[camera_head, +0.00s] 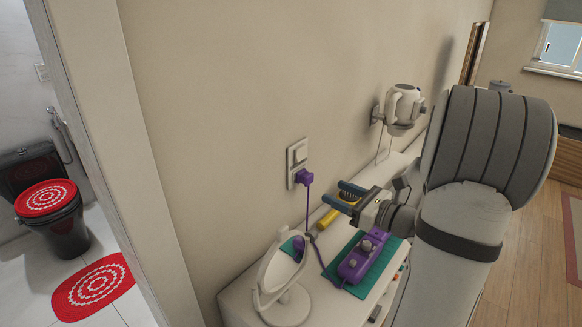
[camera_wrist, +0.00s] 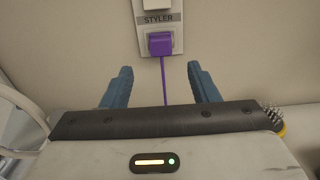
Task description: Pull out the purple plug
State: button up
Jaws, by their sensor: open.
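The purple plug (camera_head: 304,177) sits in the white wall outlet (camera_head: 293,157), with a purple cord hanging down from it. In the wrist view the plug (camera_wrist: 160,43) is straight ahead, below a label reading "STYLER". My gripper (camera_head: 338,205) is open and empty, above the counter and to the right of and below the plug. In the wrist view its two blue fingers (camera_wrist: 159,80) point toward the wall on either side of the cord's line, with the plug beyond their tips and apart from them.
On the white counter (camera_head: 238,300), a round mirror (camera_head: 287,305) stands at the front left. A yellow-handled brush (camera_head: 328,219) lies near the wall. A white hair dryer (camera_head: 403,104) hangs in a wall holder.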

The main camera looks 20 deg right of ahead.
aim_at(311, 181)
jog(key=shift+d, duration=0.1)
jog(key=shift+r, duration=0.1)
jog(key=shift+x, duration=4.7)
jog(key=shift+b, duration=0.45)
jog(key=shift+c, duration=0.2)
grip_shut()
jog(key=shift+s, duration=0.1)
jog(key=shift+v, duration=2.9)
